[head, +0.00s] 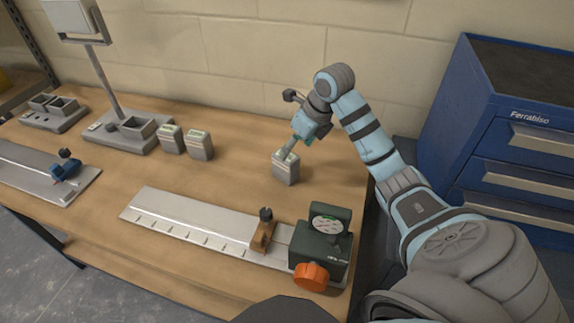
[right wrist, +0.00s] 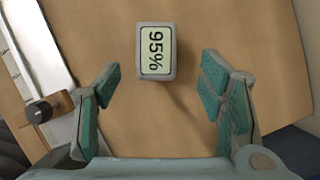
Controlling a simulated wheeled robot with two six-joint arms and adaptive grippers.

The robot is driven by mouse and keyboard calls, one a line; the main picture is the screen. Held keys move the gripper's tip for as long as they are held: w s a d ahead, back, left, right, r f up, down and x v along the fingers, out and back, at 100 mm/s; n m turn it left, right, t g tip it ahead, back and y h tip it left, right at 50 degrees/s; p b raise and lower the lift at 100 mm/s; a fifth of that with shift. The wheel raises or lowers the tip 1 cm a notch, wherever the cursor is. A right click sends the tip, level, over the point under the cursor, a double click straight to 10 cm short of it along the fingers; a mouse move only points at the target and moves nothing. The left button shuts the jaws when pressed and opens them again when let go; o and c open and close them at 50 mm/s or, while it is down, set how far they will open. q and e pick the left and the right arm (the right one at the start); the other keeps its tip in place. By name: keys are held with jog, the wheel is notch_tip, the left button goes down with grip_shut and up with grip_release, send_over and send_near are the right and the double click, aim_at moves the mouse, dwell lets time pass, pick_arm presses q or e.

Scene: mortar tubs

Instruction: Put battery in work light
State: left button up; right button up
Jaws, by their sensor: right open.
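A grey battery (head: 286,172) stands upright on the bench at its right part. My right gripper (head: 288,150) points down just over this battery. In the right wrist view it is open, with the battery beyond and between its fingertips, apart from both. Two more batteries, one (head: 171,139) and another (head: 200,145), stand farther left; their readings are too small to tell. The work light (head: 122,135) has a pole, a lamp head cut by the top edge, and an open box on its base. My left gripper is out of view.
A second base with open boxes (head: 52,115) stands at the far left. A steel rail (head: 180,213) with a brown stop (head: 263,235) and a dark green device with an orange knob (head: 310,276) lies in front. A blue drawer cabinet (head: 500,130) stands right of the bench.

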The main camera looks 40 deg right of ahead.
aim_at(286, 166)
jog(key=x, duration=0.5)
jog(key=shift+w+a+f, duration=0.2)
jog(key=shift+w+a, duration=0.05)
jog(key=shift+w, duration=0.1)
jog(key=shift+s+r, duration=0.15)
jog(key=shift+s, duration=0.1)
jog(key=shift+c, duration=0.5)
jog(key=c, duration=0.3)
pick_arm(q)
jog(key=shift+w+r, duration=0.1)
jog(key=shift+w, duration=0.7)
pick_arm(e)
jog(key=shift+w, duration=0.1)
grip_shut()
